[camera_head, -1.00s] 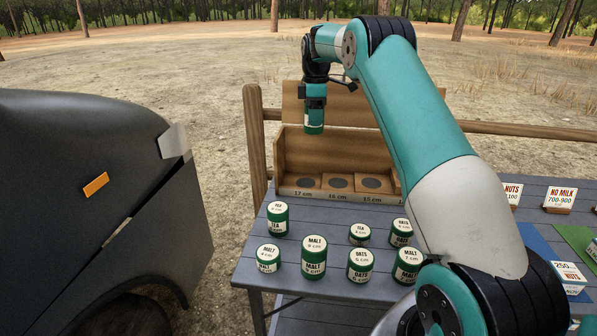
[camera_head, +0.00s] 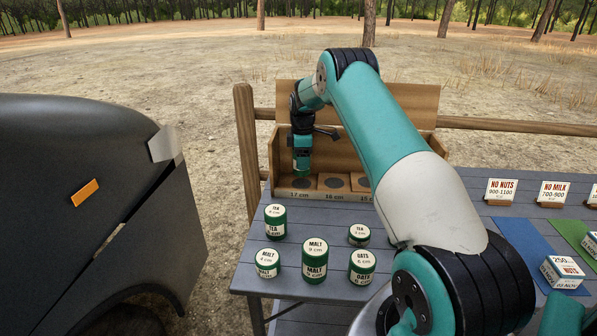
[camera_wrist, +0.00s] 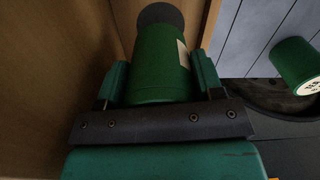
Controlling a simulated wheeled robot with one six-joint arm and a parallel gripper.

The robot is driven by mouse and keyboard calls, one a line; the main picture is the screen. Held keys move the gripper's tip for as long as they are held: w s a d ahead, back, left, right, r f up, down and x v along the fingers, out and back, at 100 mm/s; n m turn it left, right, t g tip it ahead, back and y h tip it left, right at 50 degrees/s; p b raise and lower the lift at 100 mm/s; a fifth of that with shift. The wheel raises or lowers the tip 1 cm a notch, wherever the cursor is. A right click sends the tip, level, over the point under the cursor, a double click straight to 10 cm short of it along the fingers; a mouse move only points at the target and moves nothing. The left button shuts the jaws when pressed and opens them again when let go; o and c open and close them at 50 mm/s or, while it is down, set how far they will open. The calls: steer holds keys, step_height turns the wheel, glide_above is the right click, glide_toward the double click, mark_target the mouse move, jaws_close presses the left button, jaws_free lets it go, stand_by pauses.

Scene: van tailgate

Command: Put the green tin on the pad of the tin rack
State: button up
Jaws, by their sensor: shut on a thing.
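My gripper (camera_head: 302,165) is shut on a green tin, which shows between the fingers in the wrist view (camera_wrist: 160,62). In the head view the gripper hangs low at the left end of the wooden tin rack (camera_head: 274,160), over the bay marked 17 cm. A dark round pad (camera_wrist: 160,14) shows just beyond the tin's far end in the wrist view. I cannot tell whether the tin touches it. The middle pad (camera_head: 333,182) over the 16 cm mark is empty. The tin's label is mostly turned away.
Several green tins, such as a malt tin (camera_head: 314,262) and a tea tin (camera_head: 275,222), stand on the grey table (camera_head: 390,290) in front of the rack. Cards (camera_head: 502,190) and a nuts box (camera_head: 562,272) are at the right. A dark van (camera_head: 90,210) is at the left.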

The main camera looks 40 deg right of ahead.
steer(key=shift+a+f, duration=0.1)
steer(key=shift+f, duration=2)
steer(key=o, duration=1)
steer(key=shift+f, duration=0.1)
